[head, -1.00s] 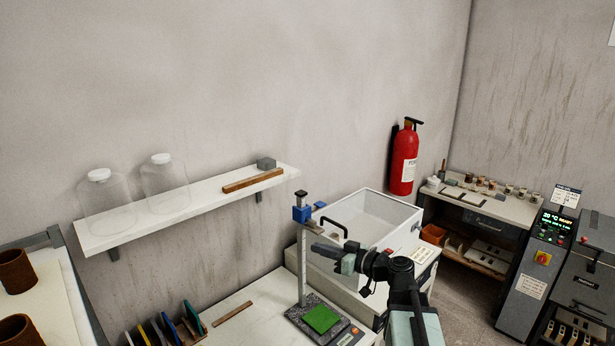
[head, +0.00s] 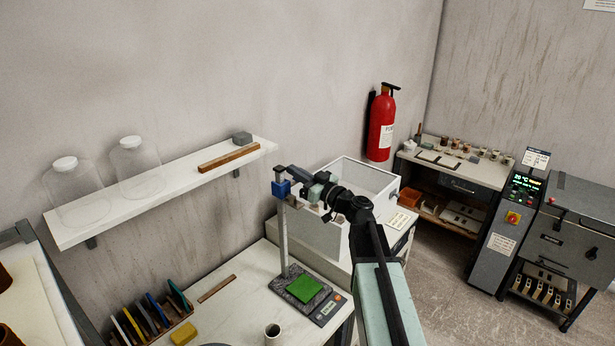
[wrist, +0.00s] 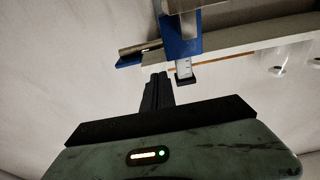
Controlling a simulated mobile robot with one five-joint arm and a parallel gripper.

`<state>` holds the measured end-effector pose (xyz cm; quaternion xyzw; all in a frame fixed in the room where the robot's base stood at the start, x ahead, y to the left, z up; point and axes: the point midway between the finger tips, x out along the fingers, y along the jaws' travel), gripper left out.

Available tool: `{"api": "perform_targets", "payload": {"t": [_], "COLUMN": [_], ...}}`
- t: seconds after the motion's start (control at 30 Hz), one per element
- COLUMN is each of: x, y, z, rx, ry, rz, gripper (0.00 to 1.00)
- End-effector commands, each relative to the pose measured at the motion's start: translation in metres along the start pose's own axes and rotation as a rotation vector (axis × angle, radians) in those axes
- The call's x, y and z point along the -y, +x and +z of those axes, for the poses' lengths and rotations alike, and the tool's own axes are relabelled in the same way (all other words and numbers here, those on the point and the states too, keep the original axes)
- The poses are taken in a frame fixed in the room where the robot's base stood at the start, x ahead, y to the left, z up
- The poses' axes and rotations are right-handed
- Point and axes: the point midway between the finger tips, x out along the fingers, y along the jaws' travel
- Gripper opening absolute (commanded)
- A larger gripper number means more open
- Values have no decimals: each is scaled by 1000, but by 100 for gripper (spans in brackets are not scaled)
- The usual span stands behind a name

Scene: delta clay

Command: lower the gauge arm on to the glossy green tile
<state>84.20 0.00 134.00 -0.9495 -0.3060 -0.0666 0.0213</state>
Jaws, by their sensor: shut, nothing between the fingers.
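The glossy green tile (head: 306,289) lies flat on the dark speckled base (head: 290,299) of a gauge stand on the bench. The stand's pale upright post (head: 284,240) carries a blue carriage (head: 280,189) near its top. The gauge arm is mostly hidden behind my arm in the head view. My gripper (head: 291,169) is shut and empty, high beside the carriage, well above the tile. In the wrist view my closed fingers (wrist: 158,77) point towards the blue carriage (wrist: 181,48) and the post's dark-capped end (wrist: 186,82); whether they touch is unclear.
A clear-walled box (head: 366,180) with a white body stands behind my arm. A wall shelf (head: 165,192) holds two jars and a wooden bar. Upright coloured tiles (head: 147,318), a yellow block (head: 184,333) and a cup (head: 273,331) are on the bench left of the stand.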

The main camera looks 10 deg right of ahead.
Motion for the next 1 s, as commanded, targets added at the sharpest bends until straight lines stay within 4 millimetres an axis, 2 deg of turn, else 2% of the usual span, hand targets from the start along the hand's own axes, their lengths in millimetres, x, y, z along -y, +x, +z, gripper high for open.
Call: {"api": "perform_targets", "payload": {"t": [0.03, 0.1, 0.23, 0.73, 0.87, 1.0], "x": [1, 1, 2, 2, 2, 3], "y": [-7, -9, -12, -12, -13, -16], "z": [20, 27, 33, 35, 44, 65], "rx": [0, 0, 0, 0, 0, 1], "ry": [0, 0, 0, 0, 0, 0], "rz": [1, 1, 0, -3, -3, -3], "gripper": [0, 0, 0, 0, 0, 0]}}
